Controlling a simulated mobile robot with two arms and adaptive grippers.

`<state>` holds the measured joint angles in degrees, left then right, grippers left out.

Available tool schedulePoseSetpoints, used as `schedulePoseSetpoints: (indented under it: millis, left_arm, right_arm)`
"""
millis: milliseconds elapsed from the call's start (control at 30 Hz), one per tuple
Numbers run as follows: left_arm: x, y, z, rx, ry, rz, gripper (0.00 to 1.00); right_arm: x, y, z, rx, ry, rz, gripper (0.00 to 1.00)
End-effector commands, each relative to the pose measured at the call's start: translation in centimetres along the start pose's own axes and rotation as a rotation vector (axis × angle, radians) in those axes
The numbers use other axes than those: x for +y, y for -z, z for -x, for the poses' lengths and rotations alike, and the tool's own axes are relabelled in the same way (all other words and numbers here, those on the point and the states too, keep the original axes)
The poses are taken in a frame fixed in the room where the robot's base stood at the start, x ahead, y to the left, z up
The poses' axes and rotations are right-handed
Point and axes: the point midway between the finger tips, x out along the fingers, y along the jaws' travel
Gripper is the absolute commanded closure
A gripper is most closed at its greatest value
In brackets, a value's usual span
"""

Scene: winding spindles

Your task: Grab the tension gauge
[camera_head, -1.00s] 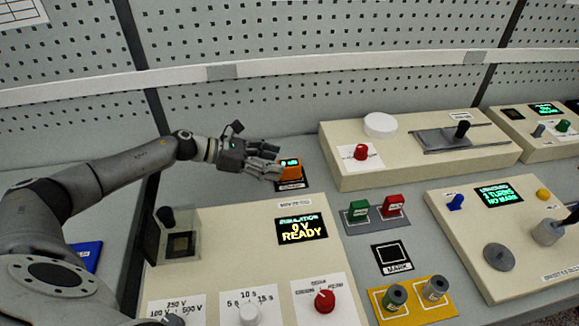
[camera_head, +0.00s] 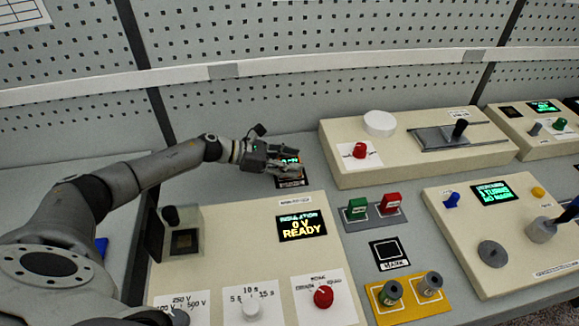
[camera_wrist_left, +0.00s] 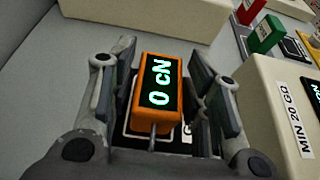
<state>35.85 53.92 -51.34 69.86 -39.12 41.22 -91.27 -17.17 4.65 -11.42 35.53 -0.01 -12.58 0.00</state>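The tension gauge (camera_wrist_left: 158,98) is a small orange box with a lit screen reading "0 cN". It stands on a dark, labelled pad (camera_head: 290,184) behind the big cream tester, and in the head view the gauge (camera_head: 291,158) is mostly hidden by my fingers. My left gripper (camera_head: 288,168) is over it. In the left wrist view the fingers of my left gripper (camera_wrist_left: 163,84) are spread on either side of the gauge, with a gap visible at each side. My right gripper is not in view.
The cream tester (camera_head: 240,215) with a "0 V READY" screen lies in front of the gauge. A long cream box (camera_head: 450,160) stands to its right. Green (camera_head: 357,208) and red (camera_head: 390,202) blocks sit nearby. A grey perforated wall (camera_head: 330,30) rises behind.

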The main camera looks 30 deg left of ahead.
Motion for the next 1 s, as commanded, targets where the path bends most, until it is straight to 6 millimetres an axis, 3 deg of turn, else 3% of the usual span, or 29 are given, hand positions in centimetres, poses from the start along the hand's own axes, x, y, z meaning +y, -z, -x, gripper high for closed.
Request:
schedulePoseSetpoints:
  millis: [33,267,667,833,1000]
  left_arm:
    - [0.0,0.0,0.0,0.0,0.0,0.0,0.67]
    - [0.0,0.0,0.0,0.0,0.0,0.0,0.96]
    - [0.1,-0.8,0.4,-0.002,-0.001,-0.003,0.96]
    - [0.1,-3.1,1.3,-0.003,-0.001,-0.005,0.96]
    - [-1.9,-5.6,1.3,-0.003,0.002,-0.006,0.96]
  right_arm:
    - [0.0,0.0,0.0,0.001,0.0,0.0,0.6]
    - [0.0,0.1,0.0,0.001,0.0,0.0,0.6]
    - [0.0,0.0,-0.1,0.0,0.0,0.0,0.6]
    - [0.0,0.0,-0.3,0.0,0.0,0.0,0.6]
    - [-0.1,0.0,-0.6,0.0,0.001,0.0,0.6]
